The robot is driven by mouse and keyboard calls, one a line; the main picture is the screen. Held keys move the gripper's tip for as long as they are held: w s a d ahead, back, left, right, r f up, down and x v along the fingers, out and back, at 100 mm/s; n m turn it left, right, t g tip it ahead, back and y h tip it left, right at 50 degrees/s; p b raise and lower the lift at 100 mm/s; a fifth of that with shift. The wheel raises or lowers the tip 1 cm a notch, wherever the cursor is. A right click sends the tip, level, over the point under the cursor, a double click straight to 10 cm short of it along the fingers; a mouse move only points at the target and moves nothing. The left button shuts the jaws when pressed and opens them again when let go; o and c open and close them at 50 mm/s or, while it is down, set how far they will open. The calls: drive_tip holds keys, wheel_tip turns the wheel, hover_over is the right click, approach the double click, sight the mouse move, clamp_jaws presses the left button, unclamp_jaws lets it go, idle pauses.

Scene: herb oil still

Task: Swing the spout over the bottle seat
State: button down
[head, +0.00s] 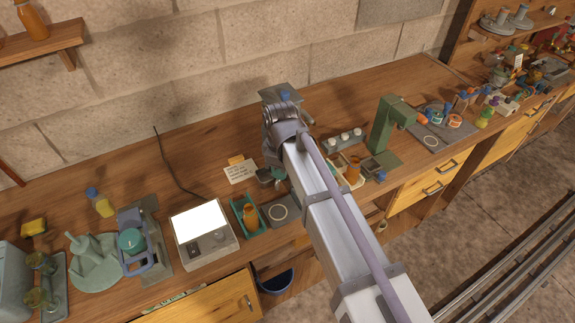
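My arm reaches from the lower right across the middle of the bench. My gripper (271,177) shows only in part beside the forearm, low over the bench, and its fingers are too small and covered to read. A green upright post with a short overhanging arm (386,128) stands right of my arm; I cannot tell if it is the spout. A grey pad with a pale ring (279,212) lies just left of my forearm and may be the bottle seat.
A box with a lit white screen (203,229) and a green tray holding an orange-brown bottle (250,214) stand left of my arm. A written card (241,171) lies behind them. Left stand a pale green stepped fixture (96,262) and a yellow bottle (102,205). The rear bench strip is mostly clear.

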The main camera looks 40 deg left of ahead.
drive_tip(key=c, duration=0.9)
unclamp_jaws()
drive_tip(key=shift+o, duration=0.2)
drive_tip(key=shift+r, duration=0.1)
wheel_tip(320, 180, up, 11)
drive_tip(key=p, duration=1)
drive_tip(key=shift+f+p, duration=0.2)
drive_tip(key=shift+p, duration=0.2)
